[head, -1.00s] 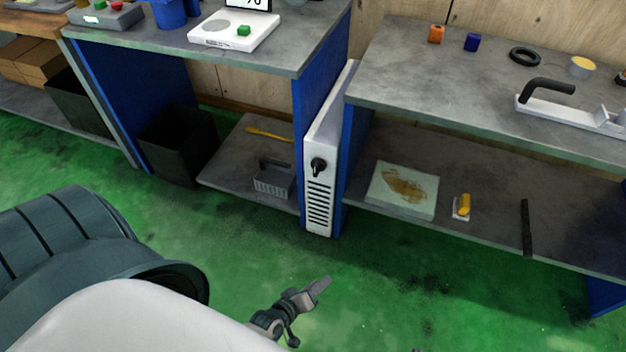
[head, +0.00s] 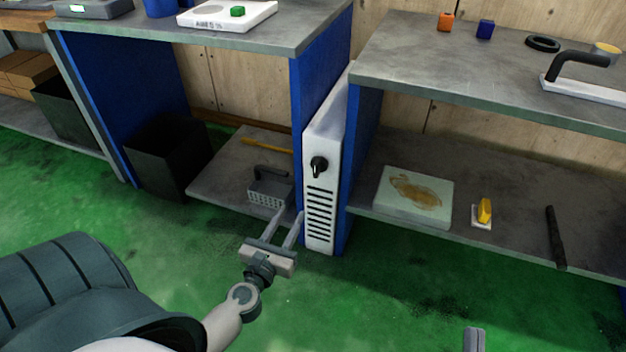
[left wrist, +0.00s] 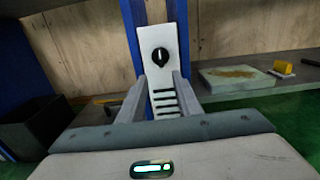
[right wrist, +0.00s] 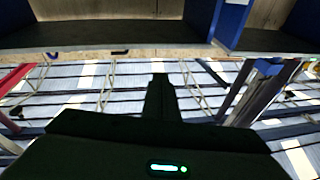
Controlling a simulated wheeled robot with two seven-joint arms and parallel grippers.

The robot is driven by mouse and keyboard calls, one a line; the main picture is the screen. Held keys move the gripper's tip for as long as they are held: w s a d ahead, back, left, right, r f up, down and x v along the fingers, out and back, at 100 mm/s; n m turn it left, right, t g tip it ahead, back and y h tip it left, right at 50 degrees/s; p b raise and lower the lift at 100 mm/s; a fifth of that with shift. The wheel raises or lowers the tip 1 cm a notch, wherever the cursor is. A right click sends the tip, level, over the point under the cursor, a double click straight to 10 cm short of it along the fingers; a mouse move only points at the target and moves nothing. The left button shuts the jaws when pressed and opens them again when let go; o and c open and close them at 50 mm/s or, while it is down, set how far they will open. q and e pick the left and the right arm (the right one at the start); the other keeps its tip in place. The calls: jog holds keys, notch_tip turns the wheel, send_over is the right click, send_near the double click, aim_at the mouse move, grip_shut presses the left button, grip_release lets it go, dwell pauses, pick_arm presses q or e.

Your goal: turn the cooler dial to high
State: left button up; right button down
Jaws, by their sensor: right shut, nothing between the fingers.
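The cooler is a narrow white panel unit (head: 321,190) with dark vent slots, standing between two blue bench sides. Its black dial (head: 319,167) is on the upper front. In the left wrist view the dial (left wrist: 160,55) faces me, with a small light mark standing about upright. My left gripper (head: 289,217) is open and empty, below and left of the dial in the head view, apart from it. In the left wrist view its fingers (left wrist: 160,92) point at the cooler below the dial. My right gripper (right wrist: 160,82) is shut and empty; its tip (head: 474,340) shows at the head view's bottom edge.
Bench shelves flank the cooler: a grey basket (head: 268,193) lies on the left shelf, a pale board (head: 412,215) and yellow-handled tool (head: 484,211) on the right. A black bin (head: 165,160) stands left. Green floor in front is open.

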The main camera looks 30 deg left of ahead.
aim_at(315, 171)
pick_arm(q)
jog(key=shift+w, duration=0.1)
